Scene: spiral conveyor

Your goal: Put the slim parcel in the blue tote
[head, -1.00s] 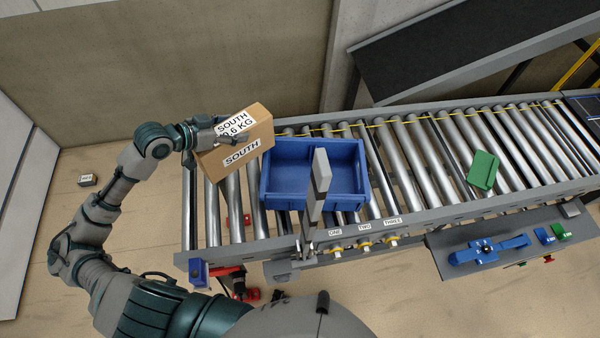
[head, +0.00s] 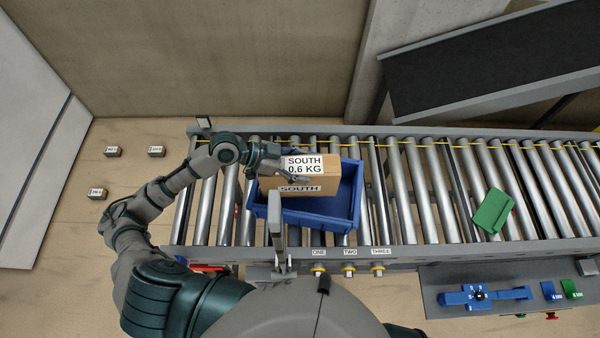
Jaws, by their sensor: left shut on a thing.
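The slim parcel (head: 312,184) is a brown cardboard box with white labels reading SOUTH and 0.6 KG. My left gripper (head: 282,166) is shut on its left end. The blue tote (head: 349,210) stands on the rollers, and the parcel is over its back left part. The parcel hides the tote's back left wall and part of its floor. I cannot tell whether the parcel touches the tote's floor. My right gripper is not in view.
The roller conveyor (head: 408,200) runs across the view. A grey upright arm (head: 278,222) stands at the tote's front left. A green object (head: 492,212) lies on the rollers to the right. A control panel (head: 510,291) is at the front right. Several small boxes lie on the floor at left.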

